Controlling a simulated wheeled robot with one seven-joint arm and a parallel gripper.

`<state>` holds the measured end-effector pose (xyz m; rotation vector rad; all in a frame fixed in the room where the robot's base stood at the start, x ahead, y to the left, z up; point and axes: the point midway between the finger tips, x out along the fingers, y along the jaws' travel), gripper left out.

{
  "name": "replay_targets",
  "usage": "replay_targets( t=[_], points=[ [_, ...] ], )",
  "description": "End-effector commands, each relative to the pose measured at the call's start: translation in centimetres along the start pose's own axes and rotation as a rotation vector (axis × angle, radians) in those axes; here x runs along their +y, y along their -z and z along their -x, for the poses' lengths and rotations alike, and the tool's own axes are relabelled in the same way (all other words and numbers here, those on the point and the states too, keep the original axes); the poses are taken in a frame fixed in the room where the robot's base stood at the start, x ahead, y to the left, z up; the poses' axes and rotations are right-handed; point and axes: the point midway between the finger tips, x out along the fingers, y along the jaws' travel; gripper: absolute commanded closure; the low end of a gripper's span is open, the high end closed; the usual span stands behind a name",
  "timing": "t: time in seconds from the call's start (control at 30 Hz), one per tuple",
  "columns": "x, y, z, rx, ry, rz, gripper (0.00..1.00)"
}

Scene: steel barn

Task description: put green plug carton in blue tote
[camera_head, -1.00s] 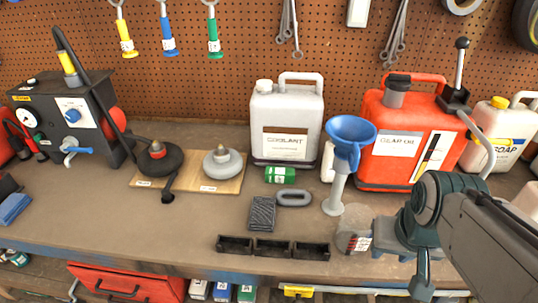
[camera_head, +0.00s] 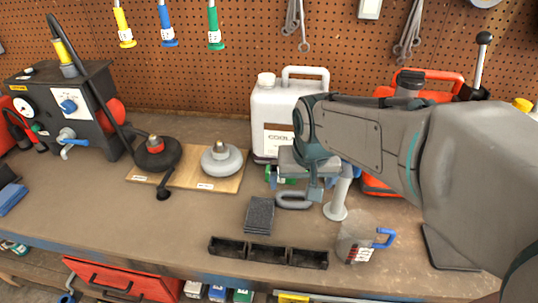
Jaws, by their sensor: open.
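The green plug carton (camera_head: 287,181) lies on the bench in front of the white coolant jug, mostly hidden behind my gripper. Only small green patches of it show. My gripper (camera_head: 295,186) is open and over the carton's place, with one finger hanging down on the right side. I cannot tell whether the fingers touch the carton or straddle it. No blue tote shows in this view.
The coolant jug (camera_head: 270,112) stands close behind my gripper. A grey oval link (camera_head: 291,201), a grey pad (camera_head: 259,214), a black three-part tray (camera_head: 268,252) and a clear measuring jug (camera_head: 359,250) lie in front. My arm partly hides the red can (camera_head: 372,187).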

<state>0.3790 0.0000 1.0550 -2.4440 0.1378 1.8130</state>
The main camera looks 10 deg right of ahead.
Motion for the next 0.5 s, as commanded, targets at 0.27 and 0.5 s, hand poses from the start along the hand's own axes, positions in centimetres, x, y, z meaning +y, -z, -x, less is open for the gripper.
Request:
replay_targets(
  t=[0.27,0.5],
  points=[
    [-2.3,8.3,-4.9,0.054,-0.05,-0.109,0.0],
    [-3.5,11.9,-7.0,0.096,-0.079,-0.159,0.0]
  ],
)
